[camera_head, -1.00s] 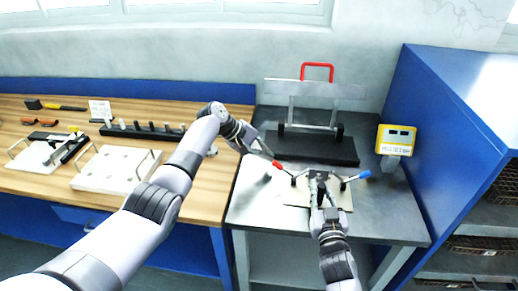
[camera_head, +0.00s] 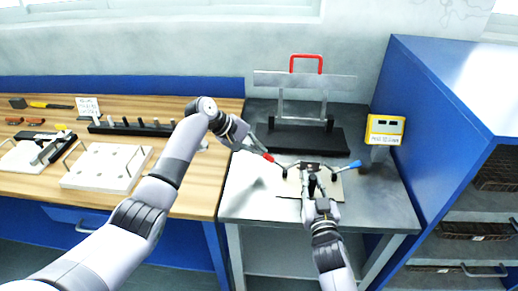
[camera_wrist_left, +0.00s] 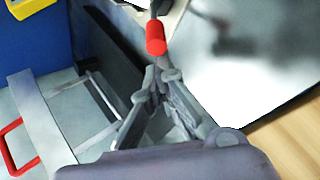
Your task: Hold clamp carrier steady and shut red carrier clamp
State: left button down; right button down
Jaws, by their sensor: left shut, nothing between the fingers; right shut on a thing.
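The clamp carrier (camera_head: 341,190) is a pale plate with dark clamp fittings, lying on the grey metal table. Its red clamp handle (camera_head: 268,157) points out to the left, and its blue handle (camera_head: 355,164) points out to the right. My left gripper (camera_head: 260,149) is shut and empty just behind the red handle. In the left wrist view the red handle (camera_wrist_left: 155,38) is just beyond my left fingertips (camera_wrist_left: 160,80); I cannot tell if they touch. My right gripper (camera_head: 312,180) is shut on the middle of the carrier and hides part of it.
A black stand with a metal frame and red top handle (camera_head: 306,56) is behind the carrier. A yellow display unit (camera_head: 385,130) stands right of it, near the blue cabinet (camera_head: 432,110). White plates (camera_head: 106,165) lie on the wooden bench.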

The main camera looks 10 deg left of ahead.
pick_arm(q)
jog(key=shift+d+r, duration=0.3)
jog(key=shift+r, duration=0.1)
pick_arm(e)
jog(key=shift+d, duration=0.1)
pick_arm(q)
jog(key=d+r+y, duration=0.1)
jog(key=d, duration=0.1)
jog(key=d+r+y, duration=0.1)
jog(key=d+r, duration=0.1)
jog(key=shift+w+d+m+y, duration=0.1)
jog(key=shift+w+m+y, duration=0.05)
jog(key=shift+m+y, duration=0.2)
jog(key=shift+r, duration=0.2)
jog(key=shift+r, duration=0.65)
